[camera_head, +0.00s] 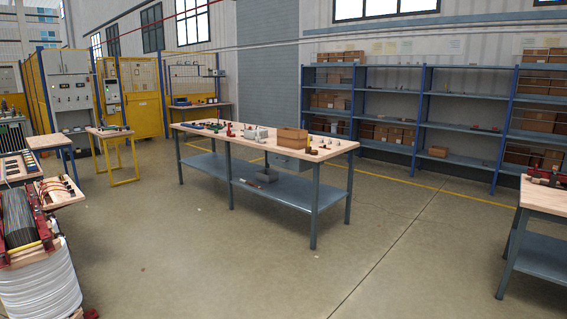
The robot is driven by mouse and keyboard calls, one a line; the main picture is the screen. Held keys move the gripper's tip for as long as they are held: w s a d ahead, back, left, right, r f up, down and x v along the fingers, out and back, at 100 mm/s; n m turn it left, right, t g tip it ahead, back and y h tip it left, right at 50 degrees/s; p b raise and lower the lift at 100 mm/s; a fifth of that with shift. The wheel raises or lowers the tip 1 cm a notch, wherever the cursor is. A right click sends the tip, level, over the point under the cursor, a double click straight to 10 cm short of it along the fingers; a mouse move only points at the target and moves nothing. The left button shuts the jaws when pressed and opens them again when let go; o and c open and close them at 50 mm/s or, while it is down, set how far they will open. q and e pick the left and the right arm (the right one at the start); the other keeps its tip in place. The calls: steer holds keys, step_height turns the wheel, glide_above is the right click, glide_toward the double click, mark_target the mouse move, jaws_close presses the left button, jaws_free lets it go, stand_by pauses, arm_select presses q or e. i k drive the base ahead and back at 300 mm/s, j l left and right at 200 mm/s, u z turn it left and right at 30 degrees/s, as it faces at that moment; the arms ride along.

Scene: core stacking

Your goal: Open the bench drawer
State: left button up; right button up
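A long workbench (222,138) with a wooden top and grey metal legs stands in the middle of the room. A grey box-like unit (291,161) hangs under its top, right of the middle, and looks like the drawer. It is too small and shaded to tell whether it is open or shut, and I make out no handle. Neither of my grippers is in view.
The bench carries a wooden box (292,138) and several small parts. It has a lower shelf (290,190). Another bench (545,196) stands at the right edge. Cable-filled equipment (36,240) stands at the near left. The floor before the bench is clear.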

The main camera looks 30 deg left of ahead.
mark_target(292, 163)
steer(key=i+j+u, duration=0.3)
steer(key=i, duration=0.15)
steer(key=i+j+u, duration=0.15)
steer(key=i+u, duration=0.15)
steer(key=i, duration=0.2)
steer(key=i+u, duration=0.35)
steer(key=i, duration=2.15)
